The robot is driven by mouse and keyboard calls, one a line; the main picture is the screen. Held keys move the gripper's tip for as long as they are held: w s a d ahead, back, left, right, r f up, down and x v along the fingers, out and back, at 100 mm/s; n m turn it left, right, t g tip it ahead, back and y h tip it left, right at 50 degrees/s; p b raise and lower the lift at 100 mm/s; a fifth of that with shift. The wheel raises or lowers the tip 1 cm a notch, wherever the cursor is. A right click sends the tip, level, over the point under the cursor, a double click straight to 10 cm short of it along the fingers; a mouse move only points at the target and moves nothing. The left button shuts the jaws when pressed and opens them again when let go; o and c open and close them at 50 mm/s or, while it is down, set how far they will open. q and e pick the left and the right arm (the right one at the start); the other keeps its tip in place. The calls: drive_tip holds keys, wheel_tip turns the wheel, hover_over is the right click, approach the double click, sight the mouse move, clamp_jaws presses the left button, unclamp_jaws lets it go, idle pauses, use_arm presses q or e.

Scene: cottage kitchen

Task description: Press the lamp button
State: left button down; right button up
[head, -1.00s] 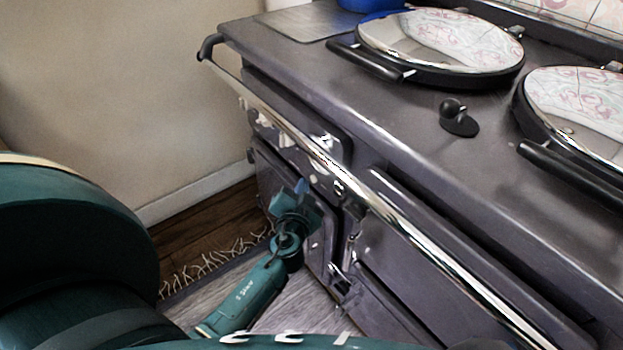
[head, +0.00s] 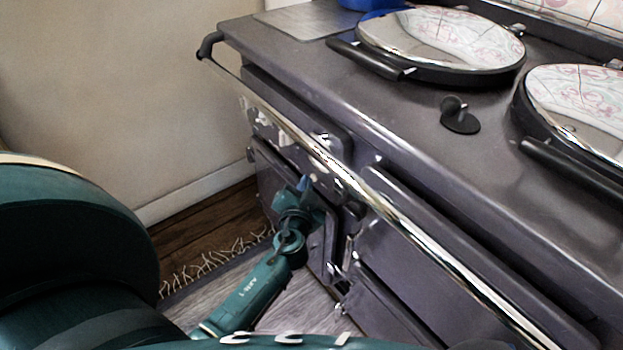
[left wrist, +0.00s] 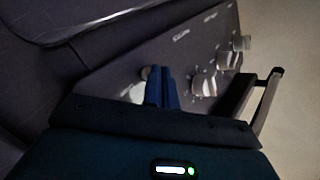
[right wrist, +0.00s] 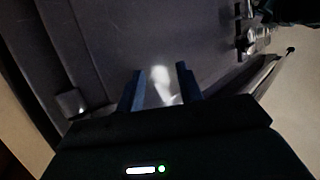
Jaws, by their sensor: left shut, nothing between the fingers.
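The dark grey range cooker (head: 420,130) fills the right of the head view. Its control panel (left wrist: 130,60) shows in the left wrist view, with several pale knobs (left wrist: 203,86) in a row. A small round button-like part (left wrist: 146,72) shows just beyond the left fingertips; I cannot tell whether it is the lamp button or whether they touch it. My left gripper (head: 304,183), also in the left wrist view (left wrist: 162,75), is shut and empty in front of the panel, below the rail. My right gripper (right wrist: 161,84) is open and empty, facing a dark cooker front; it is hidden in the head view.
A chrome rail (head: 345,180) runs along the cooker front, above and close to my left gripper. Two round lids (head: 440,40) and a small black knob (head: 459,118) are on top. A fringed rug (head: 200,285) lies on the floor beside a bare wall (head: 110,90).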

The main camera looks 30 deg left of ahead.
use_arm(q)
drive_tip(key=shift+w, duration=0.1)
idle(0.5)
drive_tip(key=shift+s+a, duration=0.15)
drive_tip(key=shift+s, duration=0.35)
drive_tip(key=shift+s, duration=0.1)
drive_tip(key=s, duration=0.1)
drive_tip(key=s+a, duration=0.1)
drive_tip(key=s, duration=0.1)
drive_tip(key=s+a+b, duration=0.1)
drive_tip(key=s, duration=0.1)
drive_tip(key=shift+s+a, duration=0.15)
drive_tip(key=shift+s, duration=0.05)
idle(0.5)
